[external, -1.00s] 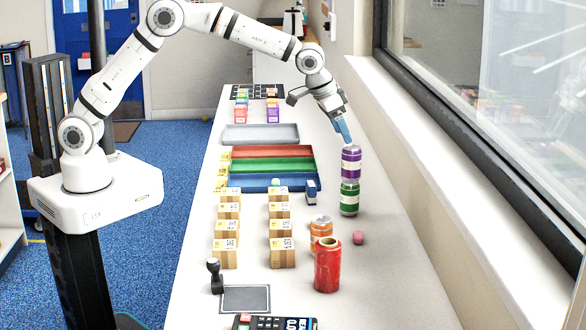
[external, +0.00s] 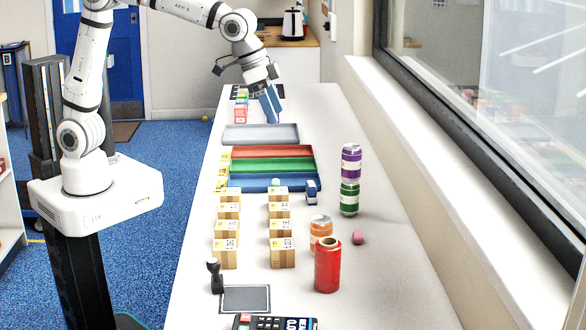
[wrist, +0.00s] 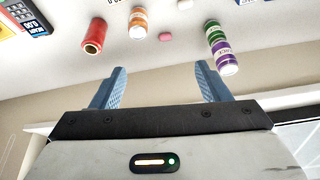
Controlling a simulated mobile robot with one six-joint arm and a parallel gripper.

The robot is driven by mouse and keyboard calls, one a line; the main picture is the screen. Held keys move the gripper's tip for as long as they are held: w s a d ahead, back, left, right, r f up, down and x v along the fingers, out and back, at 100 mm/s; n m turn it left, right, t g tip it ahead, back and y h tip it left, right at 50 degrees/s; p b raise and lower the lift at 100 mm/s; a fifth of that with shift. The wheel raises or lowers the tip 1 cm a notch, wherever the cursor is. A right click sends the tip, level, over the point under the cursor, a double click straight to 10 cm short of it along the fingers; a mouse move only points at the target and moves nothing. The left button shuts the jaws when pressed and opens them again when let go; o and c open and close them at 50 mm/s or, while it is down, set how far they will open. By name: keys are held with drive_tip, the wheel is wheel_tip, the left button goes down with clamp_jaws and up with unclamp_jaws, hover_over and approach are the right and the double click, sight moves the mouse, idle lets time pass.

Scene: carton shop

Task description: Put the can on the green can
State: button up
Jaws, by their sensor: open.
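A purple can (external: 351,162) stands upright on top of the green can (external: 349,198), at the right side of the counter. The two look aligned in the external view. In the wrist view the purple can (wrist: 223,62) and green can (wrist: 215,36) show at the upper right, beyond the fingers. My gripper (external: 274,118) is over the far part of the counter, well behind and left of the stack. In the wrist view my gripper (wrist: 160,85) has its two blue fingers apart with nothing between them. An orange can (external: 320,232) stands nearer the front.
A red roll (external: 327,266) and a pink lump (external: 358,238) are near the orange can. Small cartons (external: 282,252) stand in rows to the left. A grey tray (external: 260,141) and colored trays (external: 233,165) lie behind them. The counter right of the trays is mostly clear.

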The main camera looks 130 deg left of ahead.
drive_tip(key=s+d+r+m+h, duration=0.1)
drive_tip(key=s+d+m, duration=0.1)
drive_tip(key=s+d, duration=0.45)
drive_tip(key=s+d+m, duration=0.1)
drive_tip(key=s+d, duration=0.2)
drive_tip(key=d, duration=0.7)
drive_tip(key=s+d+f+m, duration=0.2)
drive_tip(key=s+d, duration=0.3)
drive_tip(key=s, duration=0.2)
drive_tip(key=s+d+f+m+h, duration=0.1)
drive_tip(key=s+d+f+m, duration=0.1)
drive_tip(key=s+d, duration=0.3)
drive_tip(key=s, duration=0.2)
drive_tip(key=shift+s+d+f+h, duration=0.15)
drive_tip(key=shift+s+f+h, duration=0.15)
